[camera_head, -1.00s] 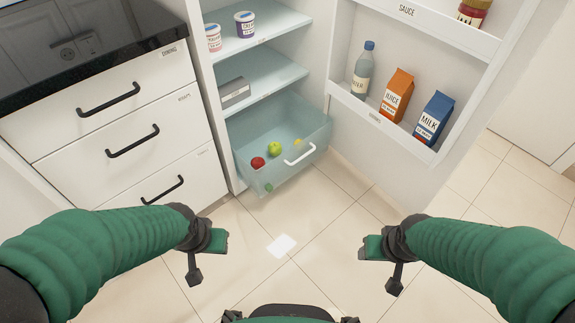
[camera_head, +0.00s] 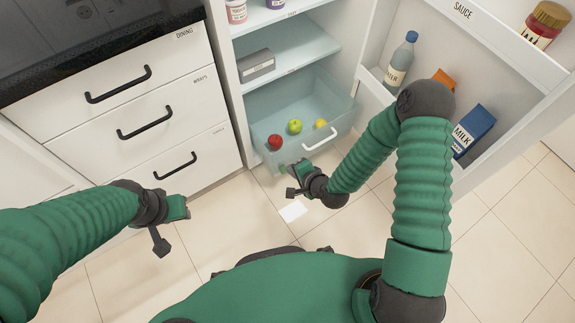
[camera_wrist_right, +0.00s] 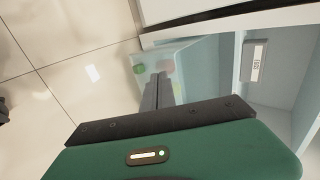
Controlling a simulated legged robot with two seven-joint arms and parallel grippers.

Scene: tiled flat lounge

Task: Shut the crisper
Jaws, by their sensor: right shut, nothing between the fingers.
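The crisper (camera_head: 266,122) is a clear pale-teal drawer at the bottom of the open fridge, pulled out. A red apple (camera_head: 275,142), a green apple (camera_head: 295,126) and a yellow fruit (camera_head: 320,124) lie in it. Its white bar handle (camera_head: 320,139) is on the front. My right gripper (camera_head: 299,178) is shut and empty, low and just in front of the crisper's front, left of the handle. In the right wrist view the shut fingers (camera_wrist_right: 155,92) point toward the crisper (camera_wrist_right: 172,58).
The fridge door (camera_head: 470,60) stands open at the right, with a bottle (camera_head: 399,62), a milk carton (camera_head: 474,128) and an orange carton partly behind my right arm. White cabinet drawers (camera_head: 120,112) with black handles are at the left. A white paper (camera_head: 292,211) lies on the floor.

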